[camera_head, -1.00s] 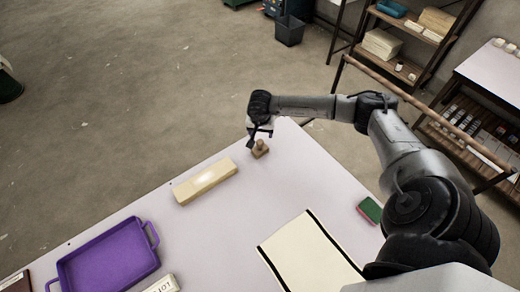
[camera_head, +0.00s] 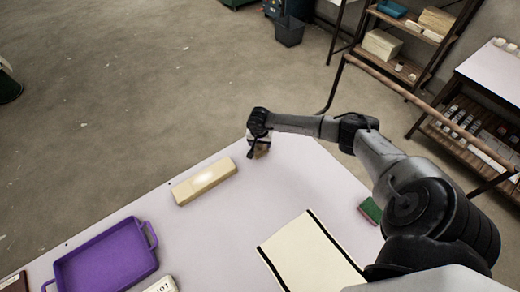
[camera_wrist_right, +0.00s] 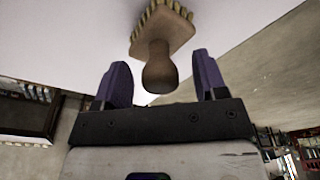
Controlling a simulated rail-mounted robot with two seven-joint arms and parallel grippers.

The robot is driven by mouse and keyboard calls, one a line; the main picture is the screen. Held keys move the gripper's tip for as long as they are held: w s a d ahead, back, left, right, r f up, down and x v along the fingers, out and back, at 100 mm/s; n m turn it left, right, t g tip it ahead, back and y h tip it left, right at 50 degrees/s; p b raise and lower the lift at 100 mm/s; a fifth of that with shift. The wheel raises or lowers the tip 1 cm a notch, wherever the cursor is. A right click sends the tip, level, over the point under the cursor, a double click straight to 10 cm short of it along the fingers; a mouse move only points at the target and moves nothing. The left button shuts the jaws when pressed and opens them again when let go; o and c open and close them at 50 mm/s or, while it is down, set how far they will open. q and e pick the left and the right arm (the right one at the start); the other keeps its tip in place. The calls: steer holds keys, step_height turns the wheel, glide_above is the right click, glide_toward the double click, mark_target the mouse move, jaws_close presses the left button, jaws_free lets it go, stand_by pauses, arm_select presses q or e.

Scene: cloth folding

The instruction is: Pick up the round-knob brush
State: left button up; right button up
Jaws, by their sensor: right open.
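The round-knob brush (camera_wrist_right: 161,45) has a wooden block with bristles and a round knob. In the right wrist view its knob (camera_wrist_right: 160,75) sits between the two purple-padded fingers of my right gripper (camera_wrist_right: 160,82), with gaps on both sides. The gripper is open. In the head view the brush (camera_head: 262,149) stands near the far corner of the table, partly hidden by my right gripper (camera_head: 256,150) just above it. My left gripper is not in view.
On the white table (camera_head: 235,215) lie a pale wooden block (camera_head: 204,182) left of the brush, a purple tray (camera_head: 105,258), a cream cloth with dark edges (camera_head: 312,255) and a green sponge (camera_head: 370,210). The table edge is close behind the brush.

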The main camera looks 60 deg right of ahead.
steer(key=c, duration=1)
steer(key=shift+r, duration=0.45)
steer(key=r, duration=0.3)
steer(key=shift+s+d+r+p, duration=0.2)
steer(key=shift+s+r+p, duration=0.15)
steer(key=shift+s+r, duration=0.05)
steer(key=shift+s+d+r+p, duration=0.25)
steer(key=shift+s+r, duration=0.8)
steer(key=shift+s, duration=0.7)
steer(key=shift+s+d+r+p, duration=0.1)
steer(key=shift+s+d+r, duration=0.25)
steer(key=shift+s+r, duration=1.05)
steer(key=shift+s+d+r+p, duration=0.25)
steer(key=shift+s+r, duration=0.4)
steer(key=shift+s, duration=1.5)
